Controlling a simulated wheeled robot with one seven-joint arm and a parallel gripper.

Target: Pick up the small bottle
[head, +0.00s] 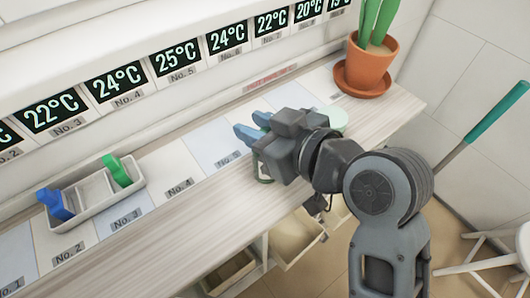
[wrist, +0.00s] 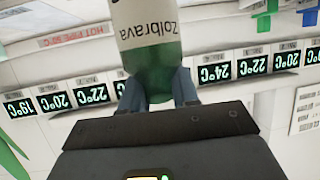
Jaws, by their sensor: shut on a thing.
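The small bottle (wrist: 148,28) fills the top middle of the wrist view. It has a white label reading "Zolbrava" and a green part nearest my gripper. My gripper (wrist: 158,88) is shut on it, with one blue-grey finger on each side of the green part. In the head view my gripper (head: 254,127) is over the wooden shelf near the No. 5 and No. 6 labels. There the wrist and fingers hide most of the bottle, and I cannot tell whether it touches the shelf.
A grey tray (head: 91,200) with a blue and a green item stands left on the shelf (head: 165,222). A potted plant (head: 369,70) stands on a saucer at the right end. A pale green round thing (head: 333,119) is behind my wrist. Temperature displays line the back.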

